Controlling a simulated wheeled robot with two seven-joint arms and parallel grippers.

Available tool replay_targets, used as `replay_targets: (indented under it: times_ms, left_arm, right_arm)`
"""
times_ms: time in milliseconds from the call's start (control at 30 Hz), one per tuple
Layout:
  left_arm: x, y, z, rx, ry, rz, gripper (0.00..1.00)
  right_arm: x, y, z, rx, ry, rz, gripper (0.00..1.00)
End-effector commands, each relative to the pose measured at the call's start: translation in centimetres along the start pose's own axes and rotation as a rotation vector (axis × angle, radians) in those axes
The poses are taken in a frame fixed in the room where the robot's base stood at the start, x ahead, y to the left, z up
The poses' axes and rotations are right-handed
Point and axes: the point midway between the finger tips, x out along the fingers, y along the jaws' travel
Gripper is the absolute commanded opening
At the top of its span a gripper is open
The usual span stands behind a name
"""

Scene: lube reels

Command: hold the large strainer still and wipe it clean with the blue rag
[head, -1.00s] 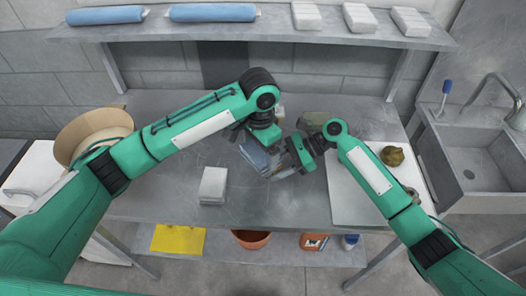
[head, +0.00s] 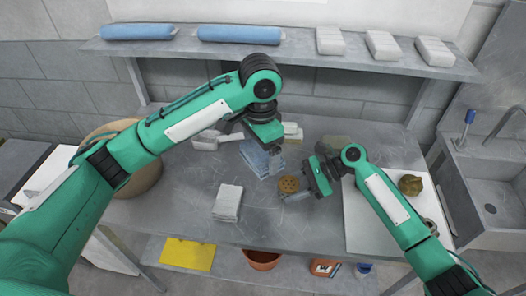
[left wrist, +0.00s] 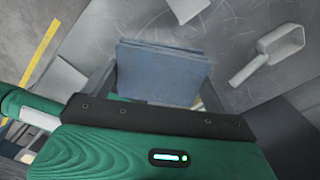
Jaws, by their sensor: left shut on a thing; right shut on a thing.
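The blue rag (head: 255,157) is a folded, layered blue cloth. My left gripper (head: 275,162) is shut on it above the middle of the table. In the left wrist view the rag (left wrist: 160,72) spreads out between the fingers. The strainer, a small round brownish disc with dark spots (head: 289,184), is at the jaws of my right gripper (head: 298,192), which is shut on it. The strainer is just to the right of and in front of the rag, with a small gap in the picture. The fingers partly hide the strainer's lower edge.
A stack of white cloths (head: 227,202) lies in front on the table. A pale scoop (head: 213,139) lies behind, left of the rag. A white board (head: 370,232) with a brown lump (head: 410,184) is at right, beside the sink (head: 490,185). A round tan bin (head: 143,180) stands left.

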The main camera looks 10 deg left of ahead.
Motion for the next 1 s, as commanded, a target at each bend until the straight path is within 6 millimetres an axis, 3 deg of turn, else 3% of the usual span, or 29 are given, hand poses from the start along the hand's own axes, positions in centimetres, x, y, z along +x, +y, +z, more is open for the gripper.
replay_targets:
  times_ms: [267, 300, 400, 433, 767, 1000]
  left_arm:
    - [0.0, 0.0, 0.0, 0.000, 0.000, 0.000, 0.72]
    - [0.0, 0.0, 0.0, 0.000, 0.000, 0.000, 0.72]
    - [0.0, 0.0, 0.0, 0.000, 0.000, 0.000, 0.72]
    - [0.0, 0.0, 0.0, 0.000, 0.000, 0.000, 0.72]
    - [0.0, 0.0, 0.0, 0.000, 0.000, 0.000, 0.72]
    - [0.0, 0.0, 0.0, 0.000, 0.001, 0.000, 0.72]
  right_arm:
    - [0.0, 0.0, 0.0, 0.000, 0.000, 0.000, 0.35]
    - [0.0, 0.0, 0.0, 0.000, 0.000, 0.000, 0.51]
    - [0.0, 0.0, 0.0, 0.000, 0.000, 0.000, 0.71]
    - [0.0, 0.0, 0.0, 0.000, 0.000, 0.000, 0.73]
    - [-0.4, 0.0, 0.0, 0.000, 0.001, -0.001, 0.73]
    - [-4.3, -0.1, -0.1, 0.000, 0.003, -0.003, 0.73]
